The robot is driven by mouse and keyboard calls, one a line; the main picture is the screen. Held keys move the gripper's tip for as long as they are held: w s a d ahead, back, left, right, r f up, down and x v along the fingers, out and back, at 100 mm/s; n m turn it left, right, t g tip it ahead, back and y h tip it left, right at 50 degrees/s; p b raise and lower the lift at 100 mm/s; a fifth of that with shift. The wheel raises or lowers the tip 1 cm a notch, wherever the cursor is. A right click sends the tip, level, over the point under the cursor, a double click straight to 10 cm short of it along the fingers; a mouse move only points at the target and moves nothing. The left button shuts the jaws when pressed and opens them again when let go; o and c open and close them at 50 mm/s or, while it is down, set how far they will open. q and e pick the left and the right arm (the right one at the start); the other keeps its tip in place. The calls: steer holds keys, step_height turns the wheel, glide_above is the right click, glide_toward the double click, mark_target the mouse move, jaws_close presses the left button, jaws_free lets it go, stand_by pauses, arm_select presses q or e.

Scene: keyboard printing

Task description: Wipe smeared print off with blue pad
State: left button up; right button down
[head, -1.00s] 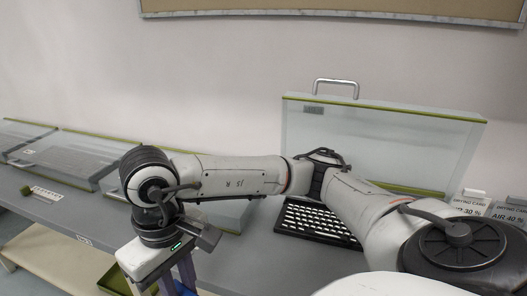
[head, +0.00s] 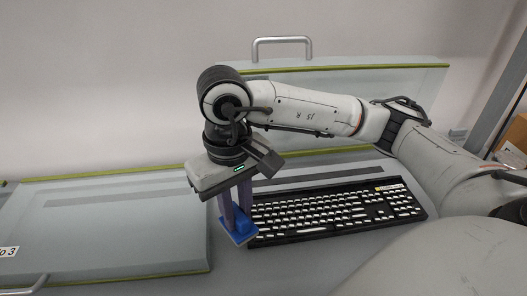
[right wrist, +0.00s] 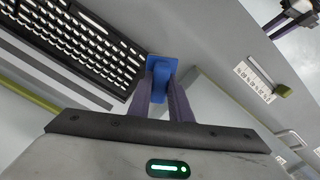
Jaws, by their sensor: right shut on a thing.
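A black keyboard (head: 335,212) with white keys lies on the grey bench, and part of it shows in the right wrist view (right wrist: 75,45). My right gripper (head: 237,216) points down at the keyboard's left end, its purple fingers shut on the blue pad (head: 243,236). The pad is beside the keyboard's left front corner; I cannot tell whether it touches the bench or the keyboard. In the right wrist view the pad (right wrist: 160,62) sits between the fingertips. What looks like my left gripper (right wrist: 285,17) is at the upper right edge there, cut off. I cannot make out any smeared print.
A clear case with green edging and a metal handle (head: 282,42) stands behind the keyboard. A flat clear panel (head: 100,230) covers the bench to the left. A green object (right wrist: 283,90) lies beside a printed white strip (right wrist: 253,82). Bench in front of the keyboard is bare.

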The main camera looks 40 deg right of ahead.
steer(key=w+d+r+m+b, duration=0.2)
steer(key=w+d+r+m, duration=0.2)
steer(key=d+r+m, duration=0.15)
step_height(320, 180, down, 6)
steer(key=b, duration=0.3)
steer(key=shift+w+d+r, duration=0.1)
steer(key=shift+r, duration=0.1)
